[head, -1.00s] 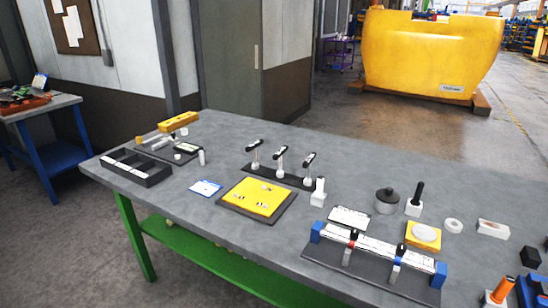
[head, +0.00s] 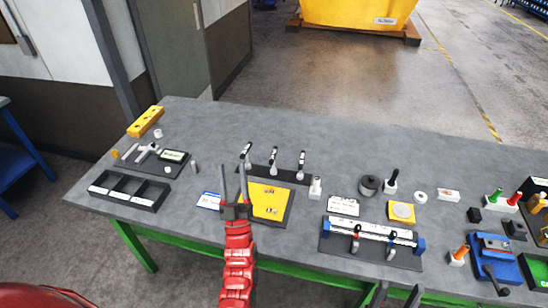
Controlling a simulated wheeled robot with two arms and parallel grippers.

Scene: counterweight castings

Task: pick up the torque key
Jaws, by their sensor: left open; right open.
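No item is plainly labelled as the torque key. A small pale T-shaped tool (head: 147,152) lies near the dark mat at the table's left and may be it; several black-topped upright tools (head: 273,161) stand in a dark rack behind the yellow plate. My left gripper (head: 236,172) is open and empty, its fingers pointing away over the table. It is in front of the yellow plate (head: 270,201) and covers part of its left side, well to the right of the T-shaped tool. My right gripper (head: 395,291) shows only its fingertips at the bottom edge, open and apart.
The grey table (head: 205,130) has free room at its back left. A black divided tray (head: 130,189) is at the left front. A yellow block (head: 146,121) lies behind it. A dark fixture with blue ends (head: 370,243) stands right of centre, with orange-handled tools and a blue vise (head: 494,262) beyond.

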